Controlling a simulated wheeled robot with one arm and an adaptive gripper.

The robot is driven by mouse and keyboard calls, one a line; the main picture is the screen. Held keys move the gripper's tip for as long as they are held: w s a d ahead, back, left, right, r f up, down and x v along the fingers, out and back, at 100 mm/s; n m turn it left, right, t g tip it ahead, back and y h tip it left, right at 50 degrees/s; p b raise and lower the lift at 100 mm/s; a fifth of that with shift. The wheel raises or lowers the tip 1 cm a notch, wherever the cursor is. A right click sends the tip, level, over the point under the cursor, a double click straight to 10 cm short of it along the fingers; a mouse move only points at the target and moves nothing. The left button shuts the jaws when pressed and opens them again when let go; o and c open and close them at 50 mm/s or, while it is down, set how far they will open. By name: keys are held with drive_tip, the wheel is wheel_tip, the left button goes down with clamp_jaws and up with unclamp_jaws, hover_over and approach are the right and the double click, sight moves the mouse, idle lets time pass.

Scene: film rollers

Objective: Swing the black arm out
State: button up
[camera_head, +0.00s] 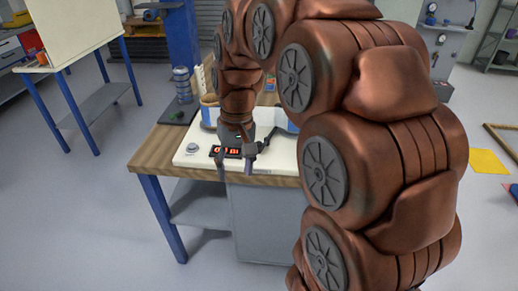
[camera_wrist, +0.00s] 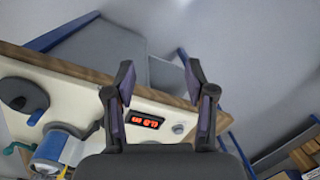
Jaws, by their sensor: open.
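The black arm (camera_head: 269,138) is at the right part of the cream machine top (camera_head: 284,160), just right of my gripper and partly hidden by it. In the wrist view a dark round part with a knob (camera_wrist: 22,94), seemingly belonging to it, lies at the far left. My gripper (camera_head: 236,160) hangs over the front of the machine, near the red-lit display (camera_head: 226,151). In the wrist view my gripper (camera_wrist: 160,84) is open and empty, with the display (camera_wrist: 147,119) seen between its fingers. No contact with the black arm shows.
A grey knob (camera_head: 192,148) sits left of the display. The wooden bench edge (camera_head: 165,165) runs along the front, with clear floor before it. A bottle (camera_head: 182,85) stands behind on the left.

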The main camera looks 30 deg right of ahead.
drive_tip(key=w+d+f+m+t+b, duration=0.1)
drive_tip(key=w+d+f+m+b, duration=0.1)
drive_tip(key=w+d, duration=0.7)
drive_tip(key=m+t+b, duration=0.1)
drive_tip(key=b, duration=0.1)
hover_over(260, 142)
wheel_tip(260, 142, down, 4)
drive_tip(key=shift+y, duration=0.3)
drive_tip(key=shift+s+d+p+x, duration=0.15)
drive_tip(key=shift+p+x, duration=0.1)
drive_tip(key=shift+x, duration=1)
drive_tip(key=shift+s+d+p+x, duration=0.1)
drive_tip(key=shift+d+p+x, duration=0.1)
drive_tip(key=shift+x, duration=1)
drive_tip(key=shift+s+d+p+x, duration=0.15)
drive_tip(key=shift+p+x, duration=0.1)
drive_tip(key=shift+x, duration=1)
drive_tip(key=shift+f, duration=0.15)
drive_tip(key=shift+c, duration=0.3)
clamp_jaws()
